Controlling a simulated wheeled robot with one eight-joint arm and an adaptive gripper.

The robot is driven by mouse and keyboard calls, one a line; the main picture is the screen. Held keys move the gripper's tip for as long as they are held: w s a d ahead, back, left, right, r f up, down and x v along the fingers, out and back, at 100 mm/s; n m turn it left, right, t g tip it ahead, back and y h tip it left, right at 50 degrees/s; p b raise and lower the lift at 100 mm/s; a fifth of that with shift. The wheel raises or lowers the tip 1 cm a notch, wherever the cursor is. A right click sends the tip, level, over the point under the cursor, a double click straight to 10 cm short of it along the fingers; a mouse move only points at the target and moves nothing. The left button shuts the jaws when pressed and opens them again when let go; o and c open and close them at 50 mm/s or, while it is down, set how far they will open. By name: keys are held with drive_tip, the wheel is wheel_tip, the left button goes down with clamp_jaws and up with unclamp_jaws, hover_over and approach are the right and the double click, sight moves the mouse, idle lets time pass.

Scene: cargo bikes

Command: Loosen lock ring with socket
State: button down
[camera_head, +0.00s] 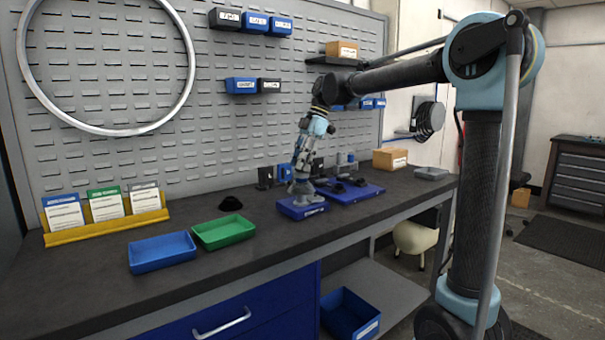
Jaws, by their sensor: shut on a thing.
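My gripper (299,188) is at the end of my arm, pointing down over a small blue block-like base (302,208) on the dark workbench. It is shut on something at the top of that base. The held thing is too small and too covered by the fingers to name for certain. Just right of it lies a blue tray (371,191) with several dark parts that are too small to tell apart. I cannot make out the lock ring or the socket clearly.
A blue tray (162,268) and a green tray (223,245), both empty, stand at the front left of the bench. A small black piece (231,203) lies behind them.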

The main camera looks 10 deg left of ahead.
drive_tip(key=shift+f, duration=0.45)
idle(0.4)
drive_tip(key=c, duration=1.9)
unclamp_jaws()
drive_tip(key=shift+c, duration=0.2)
clamp_jaws()
drive_tip(key=n+g+h, duration=0.1)
drive_tip(key=n, duration=0.3)
drive_tip(key=shift+f+n+g+h, duration=0.1)
drive_tip(key=shift+n+g+h, duration=0.35)
drive_tip(key=shift+n, duration=0.85)
